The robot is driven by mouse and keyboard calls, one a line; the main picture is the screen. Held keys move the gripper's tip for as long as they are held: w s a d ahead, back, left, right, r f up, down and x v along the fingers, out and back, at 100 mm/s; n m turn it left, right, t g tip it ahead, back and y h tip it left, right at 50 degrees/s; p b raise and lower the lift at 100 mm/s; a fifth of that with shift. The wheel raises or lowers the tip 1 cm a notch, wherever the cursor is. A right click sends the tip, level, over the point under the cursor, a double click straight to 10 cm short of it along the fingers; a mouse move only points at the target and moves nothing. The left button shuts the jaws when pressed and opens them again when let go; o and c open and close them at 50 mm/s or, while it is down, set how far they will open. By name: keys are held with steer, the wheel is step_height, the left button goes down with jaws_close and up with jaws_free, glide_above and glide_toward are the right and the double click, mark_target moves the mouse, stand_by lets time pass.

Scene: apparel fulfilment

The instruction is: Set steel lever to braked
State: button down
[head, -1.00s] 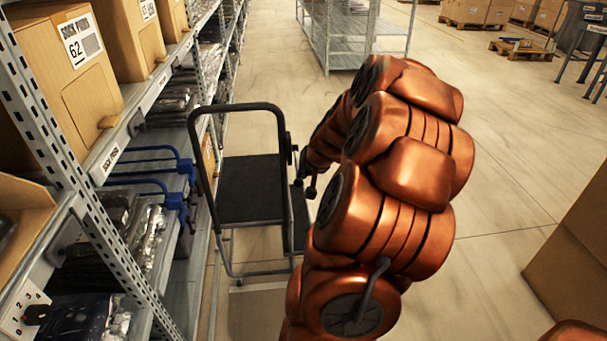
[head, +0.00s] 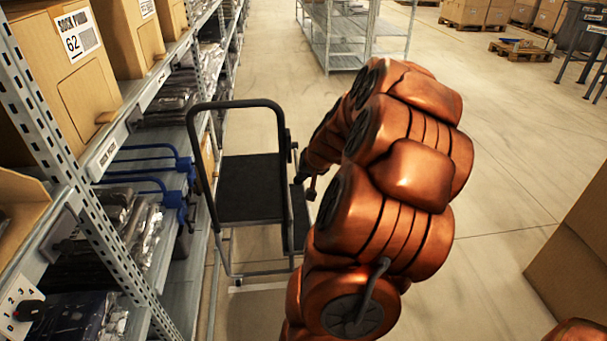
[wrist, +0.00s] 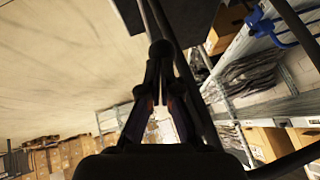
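A wheeled step cart with a dark platform (head: 250,187) and a tall looped handle stands beside the shelving in the head view. My gripper (wrist: 161,62) is in the wrist view, with its two dark fingers converging at a round dark knob (wrist: 161,47). The knob looks like the end of the steel lever, and the fingertips appear closed on it. The lever's shaft is hard to make out against the dark tube behind it. In the head view my arm hides most of the gripper and the cart's right side.
Shelving (head: 70,170) with cartons and bagged garments runs along the left. Blue brackets (head: 150,170) stick out from a shelf near the cart. A large carton (head: 570,250) stands at the right. An empty metal rack (head: 350,40) is at the back. Open floor lies between.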

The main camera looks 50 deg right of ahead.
steer(key=v, duration=1.3)
steer(key=shift+s, duration=0.25)
steer(key=shift+d, duration=0.15)
steer(key=shift+f, duration=0.1)
steer(key=w+a+f+n+g+y, duration=0.1)
steer(key=a+f+n+g+y, duration=0.15)
steer(key=a, duration=0.95)
steer(key=w+a+f+n+g+y, duration=0.1)
steer(key=w+a+n+y, duration=0.15)
steer(key=a, duration=0.95)
steer(key=s+a+f+n+g+h, duration=0.2)
steer(key=s+a+n+g, duration=0.4)
steer(key=s+a, duration=1)
step_height(320, 180, up, 18)
steer(key=d+t+p, duration=0.1)
steer(key=p, duration=1.7)
steer(key=shift+s+r, duration=0.15)
steer(key=shift+s, duration=0.2)
